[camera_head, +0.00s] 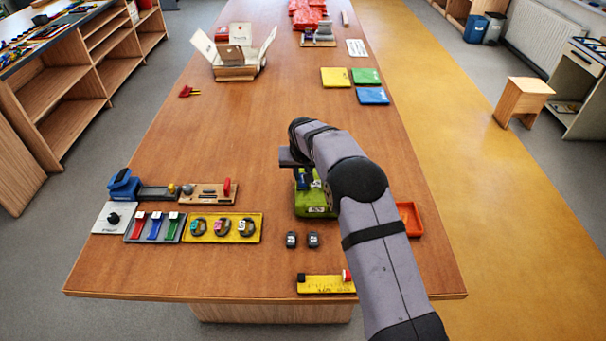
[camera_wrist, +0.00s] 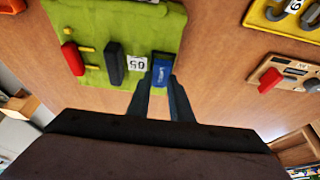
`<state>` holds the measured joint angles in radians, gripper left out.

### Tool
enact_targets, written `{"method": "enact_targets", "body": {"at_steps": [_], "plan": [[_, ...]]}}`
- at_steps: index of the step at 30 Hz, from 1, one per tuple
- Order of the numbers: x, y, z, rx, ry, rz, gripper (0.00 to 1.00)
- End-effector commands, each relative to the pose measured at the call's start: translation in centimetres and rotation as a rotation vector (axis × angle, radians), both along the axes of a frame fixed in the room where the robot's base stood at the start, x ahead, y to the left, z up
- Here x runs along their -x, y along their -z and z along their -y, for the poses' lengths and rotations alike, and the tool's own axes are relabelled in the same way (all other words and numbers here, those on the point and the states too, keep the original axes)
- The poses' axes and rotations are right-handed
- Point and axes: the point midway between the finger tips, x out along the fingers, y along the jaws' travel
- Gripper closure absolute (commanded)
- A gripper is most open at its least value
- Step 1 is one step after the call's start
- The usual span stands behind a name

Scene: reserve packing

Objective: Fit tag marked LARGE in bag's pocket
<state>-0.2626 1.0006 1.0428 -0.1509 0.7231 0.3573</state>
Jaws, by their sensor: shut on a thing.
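The green bag (camera_head: 316,211) lies flat on the table, partly hidden by my arm. It also shows in the wrist view (camera_wrist: 105,25), with a red piece (camera_wrist: 72,57), a black piece (camera_wrist: 115,63) and a white number label (camera_wrist: 138,64) on it. My gripper (camera_wrist: 157,84) is shut on a small blue tag (camera_wrist: 162,68) with light lettering too small to read surely. The tag overlaps the bag's edge, beside the number label. I cannot tell whether it is in a pocket or above it. In the head view my gripper (camera_head: 303,183) is over the bag.
An orange-red tray (camera_head: 414,226) is to the right, partly behind my arm. The table's middle beyond is clear.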

Motion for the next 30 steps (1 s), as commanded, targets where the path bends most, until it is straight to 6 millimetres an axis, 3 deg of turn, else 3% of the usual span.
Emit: {"method": "enact_targets", "body": {"at_steps": [30], "plan": [[0.01,0.72,0.0,0.0,0.0,0.0,1.0]]}}
